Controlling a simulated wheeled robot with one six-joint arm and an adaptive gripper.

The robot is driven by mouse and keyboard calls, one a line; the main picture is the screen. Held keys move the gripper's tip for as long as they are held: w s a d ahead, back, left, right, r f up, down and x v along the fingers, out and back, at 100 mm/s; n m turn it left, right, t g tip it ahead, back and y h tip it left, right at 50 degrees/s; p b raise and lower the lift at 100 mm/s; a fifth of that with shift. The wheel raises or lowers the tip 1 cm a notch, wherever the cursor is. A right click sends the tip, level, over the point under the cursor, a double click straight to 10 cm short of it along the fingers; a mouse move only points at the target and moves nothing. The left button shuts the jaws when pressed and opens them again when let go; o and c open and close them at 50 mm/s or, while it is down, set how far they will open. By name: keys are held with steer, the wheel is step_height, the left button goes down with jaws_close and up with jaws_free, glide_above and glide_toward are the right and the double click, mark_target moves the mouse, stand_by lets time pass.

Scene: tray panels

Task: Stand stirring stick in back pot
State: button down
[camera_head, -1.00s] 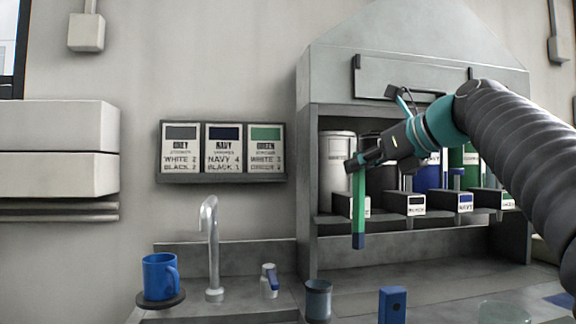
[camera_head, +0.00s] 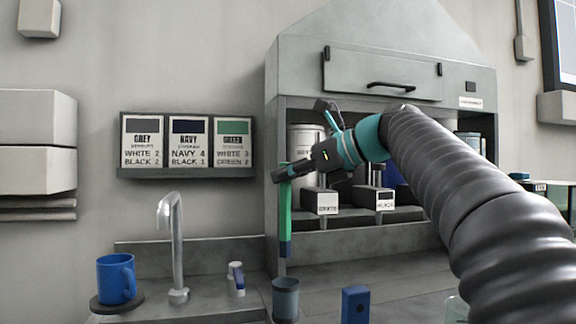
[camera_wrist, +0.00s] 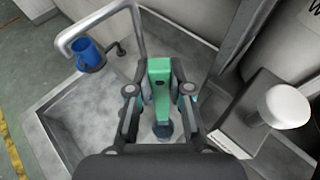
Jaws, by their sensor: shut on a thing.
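The stirring stick (camera_head: 285,215) is green with a dark blue lower end, and hangs upright from my gripper (camera_head: 284,174). The gripper is shut on its upper part. In the wrist view the stick (camera_wrist: 160,80) sits between the two fingers. A grey-blue pot (camera_head: 286,300) stands on the counter below the stick in the head view. The stick's lower end shows above its rim, with a gap. In the wrist view a dark round shape (camera_wrist: 163,130) lies under the stick, partly hidden; it may be this pot. I cannot tell which pot is the back one.
A blue block (camera_head: 355,304) stands right of the pot, with a clear glass vessel (camera_head: 455,310) farther right. A tap (camera_head: 175,245), a small white bottle (camera_head: 236,279) and a blue mug (camera_head: 116,278) are left. The cabinet (camera_head: 271,190) with labelled dispensers is behind.

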mark_target(289, 221)
steer(key=shift+f+b, duration=1.95)
steer(key=shift+f, duration=2.65)
steer(key=c, duration=1)
jaws_free()
steer(key=v, duration=1.2)
